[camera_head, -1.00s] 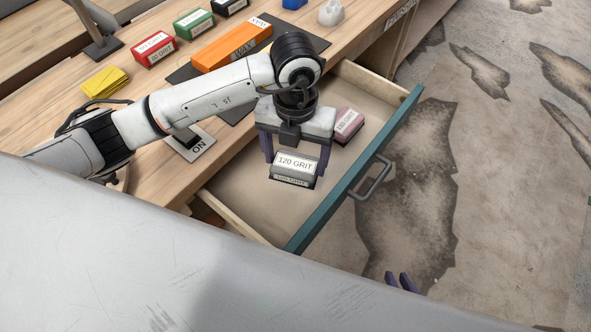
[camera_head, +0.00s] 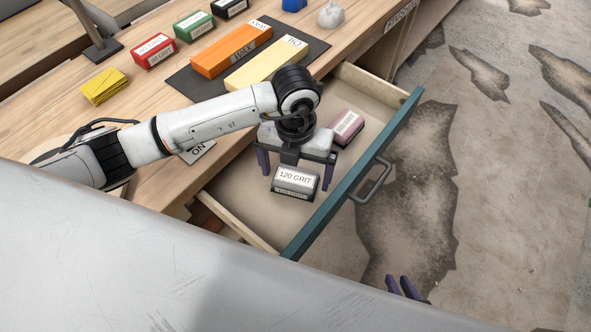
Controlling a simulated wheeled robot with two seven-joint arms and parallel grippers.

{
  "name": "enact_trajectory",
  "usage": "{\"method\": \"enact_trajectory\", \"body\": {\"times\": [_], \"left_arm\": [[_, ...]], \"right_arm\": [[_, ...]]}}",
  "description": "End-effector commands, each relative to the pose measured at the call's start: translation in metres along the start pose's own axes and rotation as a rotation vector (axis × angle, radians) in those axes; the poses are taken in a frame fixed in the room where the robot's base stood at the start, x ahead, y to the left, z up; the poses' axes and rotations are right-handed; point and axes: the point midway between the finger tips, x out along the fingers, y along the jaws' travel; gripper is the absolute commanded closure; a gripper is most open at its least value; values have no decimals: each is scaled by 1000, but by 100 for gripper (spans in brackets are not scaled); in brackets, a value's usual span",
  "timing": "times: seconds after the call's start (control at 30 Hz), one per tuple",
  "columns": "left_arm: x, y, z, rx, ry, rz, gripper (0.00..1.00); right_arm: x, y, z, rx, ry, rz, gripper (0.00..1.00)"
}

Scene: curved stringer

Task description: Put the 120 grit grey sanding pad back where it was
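The 120 grit grey sanding pad (camera_head: 296,181) is in the open drawer (camera_head: 240,205), label up, near its front left part. It appears to rest on the drawer floor. My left gripper (camera_head: 294,178) is over the drawer, pointing down. Its dark fingers are spread to either side of the pad, with a visible gap on each side. My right gripper (camera_head: 401,286) shows only as purple fingertips at the bottom edge, outside the drawer; its opening is unclear.
A pink pad (camera_head: 346,127) lies farther back in the drawer. The drawer's teal front (camera_head: 345,185) has a handle. On the bench are red (camera_head: 153,50), green (camera_head: 194,25) and yellow (camera_head: 105,86) items, an orange wax block (camera_head: 231,51) and a cream block (camera_head: 266,65).

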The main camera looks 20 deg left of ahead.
Motion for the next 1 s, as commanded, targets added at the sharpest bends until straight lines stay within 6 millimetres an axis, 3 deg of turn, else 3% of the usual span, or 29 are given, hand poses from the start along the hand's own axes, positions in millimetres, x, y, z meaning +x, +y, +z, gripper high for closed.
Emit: {"method": "enact_trajectory", "body": {"times": [0.2,0.37,0.8,1.0], "left_arm": [[-1,0,0,0,0,0,4],[-13,0,1,0,-3,0,4],[-102,0,1,1,-5,-1,4],[-121,0,0,0,0,0,4]], "right_arm": [[-1,0,-1,0,0,0,82],[-2,0,-2,1,2,0,82],[-2,0,-1,2,2,0,82],[-2,0,-1,2,1,0,82]]}}
